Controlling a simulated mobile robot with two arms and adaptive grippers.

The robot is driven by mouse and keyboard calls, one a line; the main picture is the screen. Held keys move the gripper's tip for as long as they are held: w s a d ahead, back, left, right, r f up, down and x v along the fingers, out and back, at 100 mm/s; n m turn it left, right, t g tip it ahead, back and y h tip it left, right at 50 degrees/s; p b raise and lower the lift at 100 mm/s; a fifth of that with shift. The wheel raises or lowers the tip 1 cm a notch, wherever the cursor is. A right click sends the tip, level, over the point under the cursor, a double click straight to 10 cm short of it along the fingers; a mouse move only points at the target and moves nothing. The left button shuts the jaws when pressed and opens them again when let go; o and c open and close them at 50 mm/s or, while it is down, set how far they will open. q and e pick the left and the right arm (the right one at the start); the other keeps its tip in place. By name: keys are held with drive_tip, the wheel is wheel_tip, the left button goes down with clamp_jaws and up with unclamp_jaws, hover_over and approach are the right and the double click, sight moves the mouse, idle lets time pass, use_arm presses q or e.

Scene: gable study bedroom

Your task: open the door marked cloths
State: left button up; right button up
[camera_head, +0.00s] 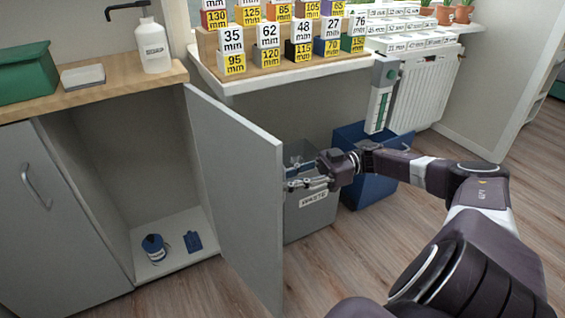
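A grey cabinet door (235,185) stands swung wide open, and I see its inner face. Its outer face, with any handle or mark there, is turned away, so I cannot read "cloths". The open compartment (128,165) holds a blue and white container (154,249) and a small blue item (193,241) on its floor. My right gripper (290,181) is at the free edge of the door, on its outer side. Its fingertips are close to or partly behind the edge, and I cannot tell whether they touch or hold anything. My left gripper is out of view.
A closed grey door (45,225) with a bar handle is at the left. A grey bin marked waste (310,212) and a blue bin (370,190) stand just right of the open door. A soap bottle (153,46) stands on the counter. Wooden floor is clear in front.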

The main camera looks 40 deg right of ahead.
drive_tip(key=shift+d, duration=0.1)
drive_tip(key=v, duration=1.1)
drive_tip(key=shift+d, duration=0.3)
drive_tip(key=shift+s, duration=0.2)
idle(0.7)
